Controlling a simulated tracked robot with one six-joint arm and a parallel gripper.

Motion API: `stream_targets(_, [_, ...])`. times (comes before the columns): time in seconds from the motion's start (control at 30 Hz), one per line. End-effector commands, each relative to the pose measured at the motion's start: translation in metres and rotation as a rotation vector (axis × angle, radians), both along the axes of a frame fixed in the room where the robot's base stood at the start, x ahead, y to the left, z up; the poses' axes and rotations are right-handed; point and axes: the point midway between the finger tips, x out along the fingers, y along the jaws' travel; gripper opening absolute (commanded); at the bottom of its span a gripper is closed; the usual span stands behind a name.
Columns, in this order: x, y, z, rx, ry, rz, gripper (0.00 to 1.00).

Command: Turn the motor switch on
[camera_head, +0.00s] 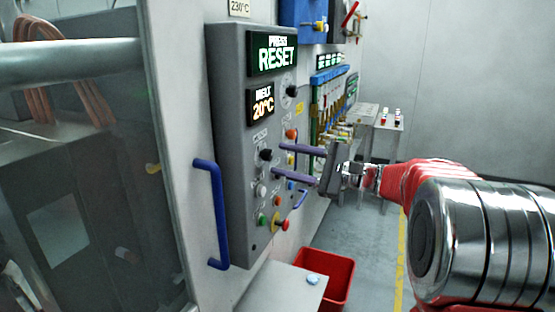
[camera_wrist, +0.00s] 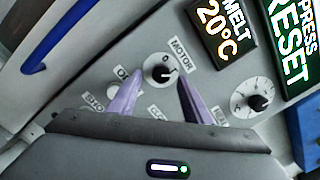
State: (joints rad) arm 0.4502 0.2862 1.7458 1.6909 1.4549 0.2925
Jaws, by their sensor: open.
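The motor switch is a black rotary knob (camera_wrist: 160,71) on a pale round plate, with the label MOTOR beside it in the wrist view. A 0 is marked at the plate's upper edge; I cannot tell the knob's exact setting. In the head view the black knob (camera_head: 265,155) shows on the grey control panel (camera_head: 229,125). My gripper (camera_head: 281,160) is open and points at the panel, its two purple fingers at about the knob's height. In the wrist view the gripper (camera_wrist: 160,80) has one fingertip on each side of the knob; contact cannot be told.
A second dial (camera_wrist: 258,103) sits right of the motor switch. Lit displays read PRESS RESET (camera_head: 277,54) and MELT 20°C (camera_head: 262,103). Coloured buttons fill the lower panel. A blue handle (camera_head: 217,215) is to its left. A red bin (camera_head: 338,272) stands below.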

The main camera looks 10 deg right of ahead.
Motion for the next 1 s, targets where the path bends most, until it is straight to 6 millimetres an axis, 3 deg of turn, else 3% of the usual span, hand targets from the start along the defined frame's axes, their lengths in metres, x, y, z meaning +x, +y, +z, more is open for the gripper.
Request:
stream_targets(0.5, [-0.050,-0.072,-0.006,0.000,0.001,-0.002,0.45])
stream_targets(0.7, [-0.059,-0.084,-0.007,-0.001,0.002,0.000,0.45])
stream_targets(1.0, [-0.060,-0.084,-0.007,0.000,0.001,0.002,0.45])
